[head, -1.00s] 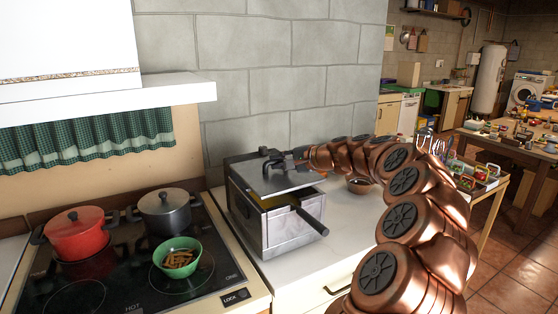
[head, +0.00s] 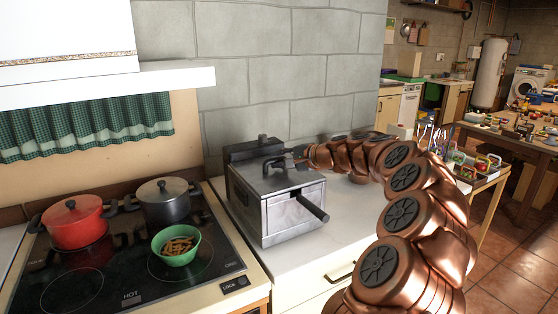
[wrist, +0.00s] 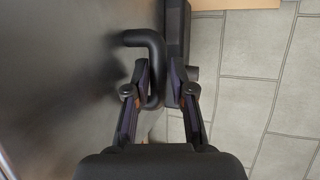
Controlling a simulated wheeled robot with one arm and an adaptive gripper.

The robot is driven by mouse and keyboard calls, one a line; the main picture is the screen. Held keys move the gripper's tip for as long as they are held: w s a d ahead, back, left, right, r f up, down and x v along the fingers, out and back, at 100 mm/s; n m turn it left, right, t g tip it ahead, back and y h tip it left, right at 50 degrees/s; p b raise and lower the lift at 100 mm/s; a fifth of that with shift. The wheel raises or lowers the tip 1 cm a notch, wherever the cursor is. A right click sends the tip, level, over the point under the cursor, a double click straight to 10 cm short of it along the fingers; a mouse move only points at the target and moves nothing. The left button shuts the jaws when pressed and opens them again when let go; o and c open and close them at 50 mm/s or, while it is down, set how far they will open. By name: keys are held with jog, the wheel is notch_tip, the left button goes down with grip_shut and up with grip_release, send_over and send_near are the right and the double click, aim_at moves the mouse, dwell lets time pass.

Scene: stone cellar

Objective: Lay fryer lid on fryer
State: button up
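The fryer (head: 285,221) is a boxy metal unit with a dark handle jutting toward the front right, on the white counter. The grey fryer lid (head: 262,184) lies over its top, looking level, with no clear gap at the front edge. My gripper (head: 287,162) is above the lid at its black handle. In the wrist view, the bent black handle (wrist: 155,62) stands between the two fingers of my gripper (wrist: 159,78), which look closed around it. The lid's metal face (wrist: 60,80) fills the left side there. The fryer's inside is hidden.
A hob at left holds a red pot (head: 75,225), a dark lidded pot (head: 167,204) and a green bowl of fries (head: 176,247). A stone wall stands close behind the fryer. The counter (head: 345,218) is partly clear to the fryer's right.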

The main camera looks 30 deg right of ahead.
jog(key=o, duration=0.4)
jog(key=v, duration=1.2)
dwell(0.4)
